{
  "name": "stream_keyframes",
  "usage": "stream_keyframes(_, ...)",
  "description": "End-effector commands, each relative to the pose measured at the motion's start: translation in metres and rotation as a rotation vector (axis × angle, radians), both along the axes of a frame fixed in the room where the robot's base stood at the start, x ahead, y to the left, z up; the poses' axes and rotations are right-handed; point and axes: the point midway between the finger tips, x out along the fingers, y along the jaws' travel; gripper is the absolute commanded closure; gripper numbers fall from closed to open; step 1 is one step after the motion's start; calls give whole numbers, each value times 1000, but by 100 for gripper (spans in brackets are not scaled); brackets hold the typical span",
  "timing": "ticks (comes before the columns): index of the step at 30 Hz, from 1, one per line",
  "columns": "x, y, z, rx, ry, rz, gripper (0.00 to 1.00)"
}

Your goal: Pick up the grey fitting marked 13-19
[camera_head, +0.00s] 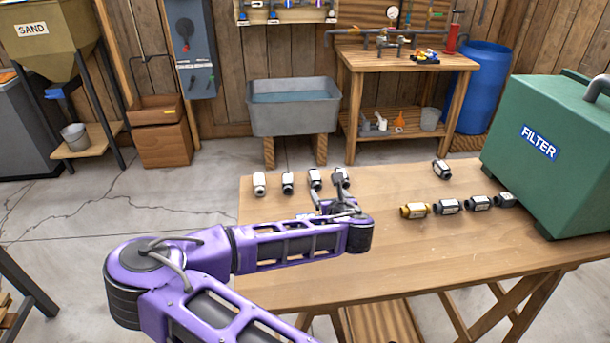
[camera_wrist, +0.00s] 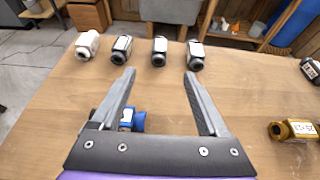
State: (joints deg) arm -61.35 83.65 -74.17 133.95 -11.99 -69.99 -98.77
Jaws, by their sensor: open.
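Several small fittings with white labels stand on the wooden table, and no label reads clearly as 13-19. In the back left row are a white fitting (camera_head: 259,184), a dark fitting (camera_head: 288,183), a greyish fitting (camera_head: 315,178) and another greyish fitting (camera_head: 341,174) partly behind my gripper (camera_head: 332,198). The wrist view shows this row beyond the fingertips, with the rightmost greyish fitting (camera_wrist: 195,55) ahead of the right finger. My gripper (camera_wrist: 160,74) is open with nothing between its tips. A blue fitting (camera_wrist: 134,120) shows partly hidden beside the left finger.
On the right stand a yellow fitting (camera_head: 415,210), dark fittings (camera_head: 447,206) (camera_head: 478,202) (camera_head: 505,199), and a lone fitting (camera_head: 442,168) behind them. A green filter box (camera_head: 545,150) blocks the table's right end. The table (camera_head: 400,260) is clear in front.

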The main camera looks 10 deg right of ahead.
Motion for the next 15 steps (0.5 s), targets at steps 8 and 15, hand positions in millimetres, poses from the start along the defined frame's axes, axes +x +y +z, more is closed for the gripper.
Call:
stream_keyframes(8,40,0,-21,-14,3,6,22)
stream_keyframes(15,87,2,-40,-13,4,6,22)
